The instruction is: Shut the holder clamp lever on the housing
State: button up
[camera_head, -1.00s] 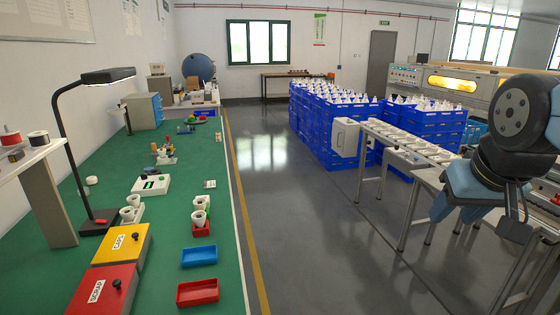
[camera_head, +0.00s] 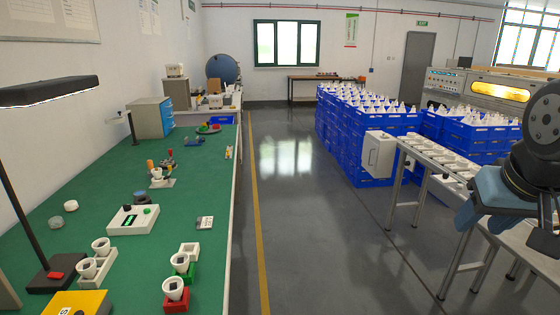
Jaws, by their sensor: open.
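A white cup-shaped housing (camera_head: 174,286) sits in a red holder (camera_head: 176,304) near the bench's front edge. Another white cup (camera_head: 181,260) sits in a green holder (camera_head: 186,276) just behind it. No clamp lever can be made out on either at this size. Farther along the bench, a small fixture (camera_head: 160,182) carries upright orange and red parts; whether one is a clamp lever I cannot tell. Part of my arm (camera_head: 505,190) shows at the right edge, over the side tables.
The green bench (camera_head: 60,170) runs along the left. A black lamp (camera_head: 45,92) overhangs its near end. A white box (camera_head: 132,219) and a white two-cup rack (camera_head: 98,268) stand on it. Blue crates (camera_head: 345,140) and a table (camera_head: 430,160) line the right. The aisle between is clear.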

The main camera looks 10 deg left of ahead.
aim_at(168, 177)
jog(key=u, duration=0.15)
jog(key=i, duration=1.1)
jog(key=u, duration=0.4)
jog(key=i, duration=1.05)
jog(key=u, duration=0.65)
jog(key=i, duration=1.6)
jog(key=u, duration=0.35)
